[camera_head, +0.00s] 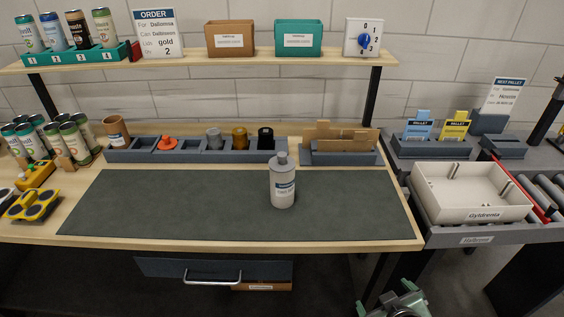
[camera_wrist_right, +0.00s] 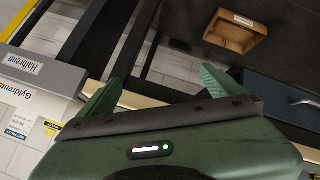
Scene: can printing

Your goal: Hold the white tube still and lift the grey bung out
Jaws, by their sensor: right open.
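The white tube (camera_head: 283,190) stands upright on the dark mat, right of its middle, with a printed label on its side. The grey bung (camera_head: 281,159) sits in the tube's top. My right gripper (camera_head: 388,298) is at the bottom edge of the head view, in front of the bench and well away from the tube. Its green fingers are apart with nothing between them, as the right wrist view (camera_wrist_right: 160,85) also shows. The tube is not visible in the wrist view. My left gripper is not in view.
The mat (camera_head: 170,205) is bare around the tube. Behind it stand a grey divided rack (camera_head: 130,156) and a grey holder with wooden pieces (camera_head: 345,158). A white tray (camera_head: 470,205) is at right. A drawer (camera_head: 160,268) hangs below the bench.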

